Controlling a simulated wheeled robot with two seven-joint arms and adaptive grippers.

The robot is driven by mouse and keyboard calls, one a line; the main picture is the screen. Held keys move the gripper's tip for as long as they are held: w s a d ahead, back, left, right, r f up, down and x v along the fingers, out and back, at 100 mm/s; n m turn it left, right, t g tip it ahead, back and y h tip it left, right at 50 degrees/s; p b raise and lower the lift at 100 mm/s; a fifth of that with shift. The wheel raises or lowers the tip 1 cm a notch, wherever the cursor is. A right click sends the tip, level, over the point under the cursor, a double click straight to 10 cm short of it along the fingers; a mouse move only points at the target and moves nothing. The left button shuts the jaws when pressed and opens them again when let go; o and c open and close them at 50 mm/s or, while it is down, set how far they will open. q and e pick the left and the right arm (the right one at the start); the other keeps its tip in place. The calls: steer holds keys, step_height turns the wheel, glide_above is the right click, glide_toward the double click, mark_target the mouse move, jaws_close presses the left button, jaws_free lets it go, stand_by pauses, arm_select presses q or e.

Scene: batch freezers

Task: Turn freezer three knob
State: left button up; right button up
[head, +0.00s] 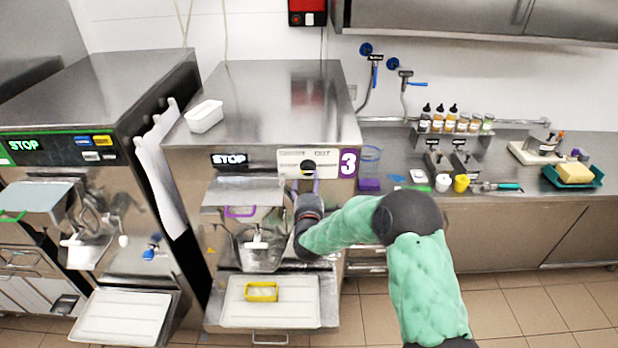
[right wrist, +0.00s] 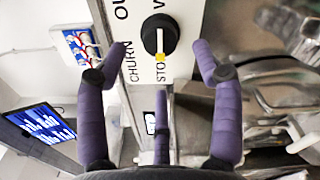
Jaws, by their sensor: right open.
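Freezer three (head: 260,85) is the steel machine in the middle of the head view, marked by a purple 3 label (head: 348,163). Its small dark knob (head: 307,167) is on the white front panel, partly hidden by my gripper. In the right wrist view the black knob (right wrist: 160,36) has a white line and a yellow mark at the STOP lettering; CHURN is printed to its left. My right gripper (right wrist: 160,58) is open, its purple fingers spread to either side of the knob and apart from it. In the head view my right gripper (head: 308,188) is right below the knob. My left gripper is not in view.
A white tub (head: 204,116) stands on top of freezer three. Another freezer (head: 85,95) stands at left. The counter (head: 400,165) at right holds bottles, cups and a sponge (head: 575,173).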

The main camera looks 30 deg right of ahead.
steer(key=v, duration=0.6)
steer(key=shift+s, duration=0.15)
steer(key=s+a+f+m+g+y+b, duration=0.1)
steer(key=a+f+m+g+y+b, duration=0.25)
steer(key=f, duration=0.75)
steer(key=s+a+f+m+y+b, duration=0.2)
steer(key=a+f+y+b, duration=0.15)
steer(key=a+f, duration=0.6)
steer(key=s+a+f+m+g+y+b, duration=0.1)
steer(key=a+f+m+g+y+b, duration=0.2)
steer(key=f, duration=1)
steer(key=s+a+f+m+g+y+b, duration=0.2)
steer(key=s+a+f+m+g+b, duration=0.2)
steer(key=s+a+f, duration=0.3)
steer(key=s+a+f+m+g+y+b, duration=0.2)
steer(key=s+a+f+m+g+b, duration=0.2)
steer(key=s+f, duration=1.1)
steer(key=a+m+b, duration=0.2)
steer(key=m, duration=0.1)
steer(key=shift+s+a+f, duration=0.25)
steer(key=shift+a+f, duration=0.05)
steer(key=shift+a, duration=0.1)
